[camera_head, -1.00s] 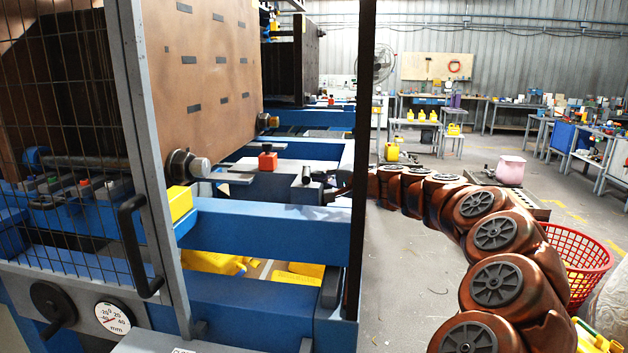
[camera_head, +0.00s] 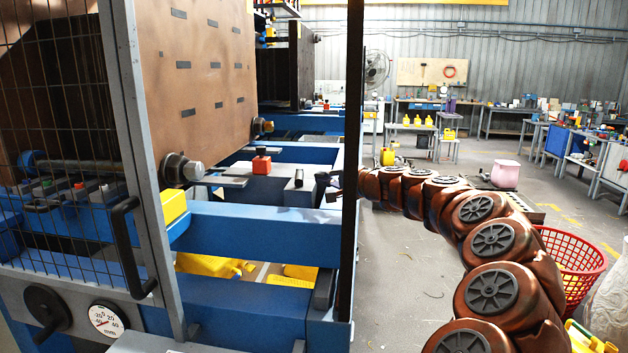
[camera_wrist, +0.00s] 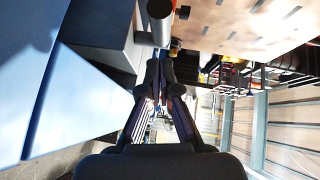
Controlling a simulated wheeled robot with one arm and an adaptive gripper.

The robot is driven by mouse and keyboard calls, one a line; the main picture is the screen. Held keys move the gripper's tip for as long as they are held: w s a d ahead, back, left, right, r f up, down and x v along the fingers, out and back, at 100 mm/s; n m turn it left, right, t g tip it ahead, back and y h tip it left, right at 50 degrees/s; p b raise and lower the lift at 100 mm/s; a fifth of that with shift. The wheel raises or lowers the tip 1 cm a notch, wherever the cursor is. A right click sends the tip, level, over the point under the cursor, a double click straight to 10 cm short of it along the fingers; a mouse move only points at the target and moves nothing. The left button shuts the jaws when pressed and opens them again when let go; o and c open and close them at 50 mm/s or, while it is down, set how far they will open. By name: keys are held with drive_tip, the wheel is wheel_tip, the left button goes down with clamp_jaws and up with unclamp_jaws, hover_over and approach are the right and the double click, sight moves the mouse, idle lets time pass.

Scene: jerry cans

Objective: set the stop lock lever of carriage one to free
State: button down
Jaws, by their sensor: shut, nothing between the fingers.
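My gripper (camera_wrist: 159,68) is shut and empty in the wrist view. Its tips are close below a grey cylindrical bar end (camera_wrist: 160,22); I cannot tell whether they touch. In the head view my arm reaches in from the right, and the gripper end is partly hidden by a dark upright post. A red block (camera_head: 261,164) sits on a grey plate further left. I cannot tell for sure which part is the stop lock lever, nor its setting.
The dark post (camera_head: 351,120) stands close to my arm. A mesh guard door (camera_head: 70,150) and a blue beam (camera_head: 260,226) with a yellow block (camera_head: 173,205) are at the left. A red basket (camera_head: 574,258) and a pink bucket (camera_head: 505,174) stand on the floor at right.

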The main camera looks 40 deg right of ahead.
drive_tip(key=s+d+r+b, duration=0.1)
drive_tip(key=s+d+b, duration=0.1)
drive_tip(key=s, duration=0.8)
drive_tip(key=shift+s+d+r, duration=0.15)
drive_tip(key=shift+r, duration=0.15)
